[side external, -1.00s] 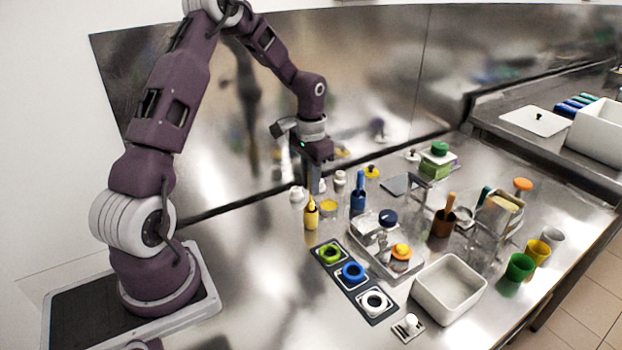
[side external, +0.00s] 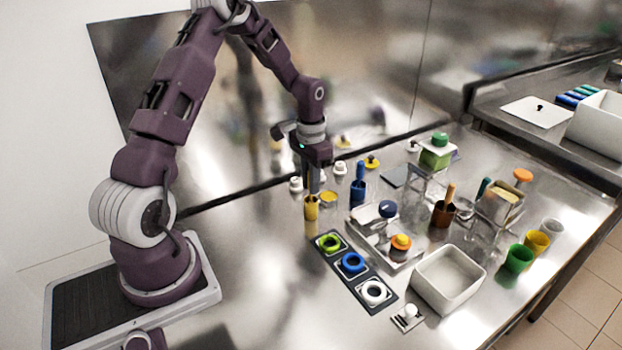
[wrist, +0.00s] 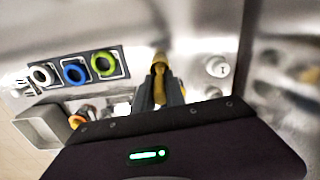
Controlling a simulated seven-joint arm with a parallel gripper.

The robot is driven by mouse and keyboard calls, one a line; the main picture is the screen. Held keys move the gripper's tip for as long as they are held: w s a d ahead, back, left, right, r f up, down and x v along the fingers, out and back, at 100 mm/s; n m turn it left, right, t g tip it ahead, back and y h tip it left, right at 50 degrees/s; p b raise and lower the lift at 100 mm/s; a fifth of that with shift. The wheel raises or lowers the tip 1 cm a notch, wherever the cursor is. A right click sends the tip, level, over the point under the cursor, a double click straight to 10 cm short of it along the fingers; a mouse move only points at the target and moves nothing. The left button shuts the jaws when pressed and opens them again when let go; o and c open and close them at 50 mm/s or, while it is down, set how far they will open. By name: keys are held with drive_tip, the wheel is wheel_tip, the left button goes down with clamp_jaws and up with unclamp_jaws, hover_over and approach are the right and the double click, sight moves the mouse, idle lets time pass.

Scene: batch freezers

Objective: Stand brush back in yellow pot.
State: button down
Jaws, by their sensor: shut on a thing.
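In the side view the fingers hide most of the brush. It appears upright over or in the pot's mouth; I cannot tell how deep its lower end sits.
A dark strip with green (side external: 330,243), blue (side external: 352,263) and white (side external: 374,292) rings lies in front. A yellow-topped jar (side external: 328,198) stands close right of the pot. A white bin (side external: 448,280) and a brown pot (side external: 443,214) stand farther right. Counter left of the pot is clear.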

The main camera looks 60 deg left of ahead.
drive_tip(key=shift+f, duration=0.8)
drive_tip(key=c, duration=0.8)
unclamp_jaws()
drive_tip(key=shift+r, duration=3.5)
